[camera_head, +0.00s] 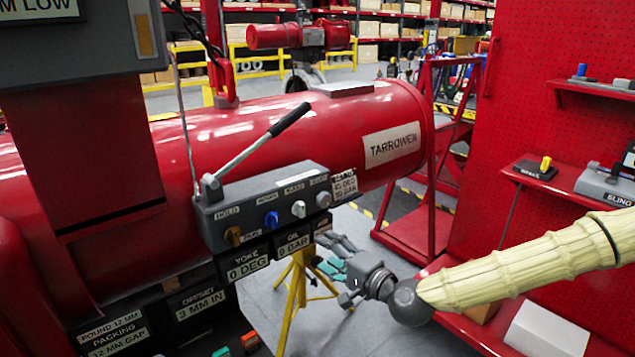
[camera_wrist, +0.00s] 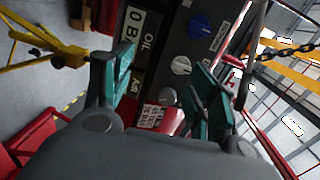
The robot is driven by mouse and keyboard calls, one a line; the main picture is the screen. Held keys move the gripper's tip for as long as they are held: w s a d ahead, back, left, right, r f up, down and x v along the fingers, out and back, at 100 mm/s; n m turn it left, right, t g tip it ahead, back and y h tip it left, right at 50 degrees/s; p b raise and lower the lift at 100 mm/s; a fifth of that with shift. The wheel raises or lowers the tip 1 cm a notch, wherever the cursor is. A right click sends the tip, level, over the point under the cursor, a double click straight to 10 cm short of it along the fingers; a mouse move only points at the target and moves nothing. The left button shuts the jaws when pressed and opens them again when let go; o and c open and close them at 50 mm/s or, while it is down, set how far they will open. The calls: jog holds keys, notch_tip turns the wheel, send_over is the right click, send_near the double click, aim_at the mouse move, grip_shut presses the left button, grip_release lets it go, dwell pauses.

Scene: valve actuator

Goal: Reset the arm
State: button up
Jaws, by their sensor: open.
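My arm (camera_head: 530,262) reaches in from the right, in a ribbed cream cover. My gripper (camera_head: 325,262) is at its end, in front of the yellow stand and just below and right of the grey control box (camera_head: 268,205). In the wrist view, my gripper (camera_wrist: 150,78) has its teal fingers spread apart with nothing between them. The control box lies beyond them, with a blue knob (camera_wrist: 201,27) and a pale knob (camera_wrist: 181,66). In the head view the box carries several knobs and a lever (camera_head: 262,140) tilted up to the right.
A yellow stand (camera_head: 296,290) is below the box. A red pegboard (camera_head: 560,70) with shelves is at right. A red step frame (camera_head: 425,225) stands behind. Some grey floor (camera_head: 405,335) is bare.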

jog(key=s+a+f+n+g+h+p, duration=0.15)
jog(key=s+f+g, duration=0.25)
jog(key=s+f, duration=0.65)
jog(key=s+f+n+g+h+p, duration=0.3)
jog(key=s+f, duration=0.5)
jog(key=f, duration=0.6)
jog(key=s+d+f+n+g+h+p, duration=0.1)
jog(key=s+d+f+n+g+h, duration=0.1)
jog(key=s+d+f, duration=0.3)
jog(key=s+d+f+n+g+h+p, duration=0.1)
jog(key=s+d+f+n+g+h, duration=0.2)
jog(key=s+d, duration=1)
jog(key=s+f+g+h, duration=0.1)
jog(key=s, duration=0.2)
jog(key=shift+s+f, duration=0.25)
jog(key=shift+f, duration=0.15)
